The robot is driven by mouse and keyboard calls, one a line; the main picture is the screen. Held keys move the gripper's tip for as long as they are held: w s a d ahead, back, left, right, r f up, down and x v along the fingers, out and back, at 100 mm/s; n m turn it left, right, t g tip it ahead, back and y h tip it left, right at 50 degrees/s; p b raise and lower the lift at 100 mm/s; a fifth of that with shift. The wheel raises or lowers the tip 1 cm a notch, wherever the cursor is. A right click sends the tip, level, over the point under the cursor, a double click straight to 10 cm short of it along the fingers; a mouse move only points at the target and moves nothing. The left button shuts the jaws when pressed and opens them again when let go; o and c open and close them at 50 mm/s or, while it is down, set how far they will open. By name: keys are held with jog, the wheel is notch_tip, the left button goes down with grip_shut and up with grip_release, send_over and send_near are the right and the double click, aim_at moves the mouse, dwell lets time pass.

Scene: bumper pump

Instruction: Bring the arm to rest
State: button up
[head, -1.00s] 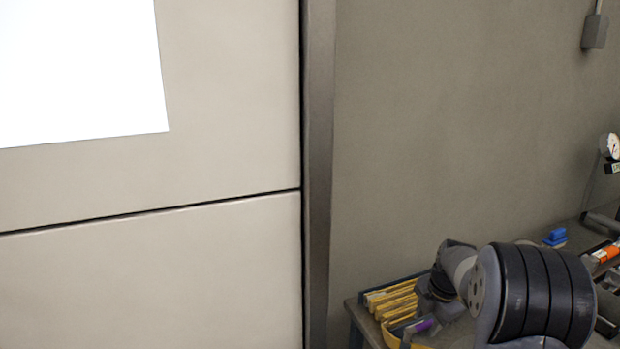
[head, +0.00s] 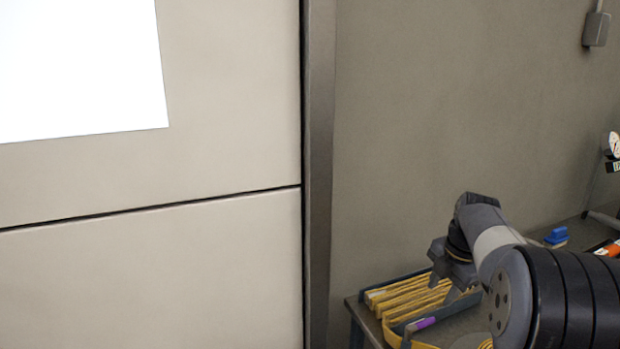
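My arm reaches in from the lower right of the head view, with a black ribbed joint nearest and a grey wrist beyond it. My gripper (head: 447,270) is dark grey and points down and to the left. It is above the right part of a dark tray (head: 366,298) of yellow folders, seemingly clear of it. I see nothing held in it, but its fingertips are too small and dark to show whether they are apart.
The tray stands on a dark bench (head: 357,310) along the wall. A purple-marked item (head: 425,323) is at its front. A blue object (head: 556,236) and a gauge (head: 614,145) are farther right. A pale panel (head: 150,270) and a dark post (head: 319,180) fill the left.

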aim_at(431, 319)
jog(key=f, duration=0.3)
jog(key=w+f, duration=0.1)
jog(key=f, duration=0.2)
jog(key=f+p, duration=0.1)
jog(key=f, duration=0.2)
jog(key=shift+w+a+f, duration=0.3)
jog(key=shift+a+f, duration=0.1)
jog(key=shift+f, duration=0.25)
jog(key=shift+s+d+m+p, duration=0.1)
jog(key=shift+s+m+p, duration=0.3)
jog(key=shift+m, duration=0.8)
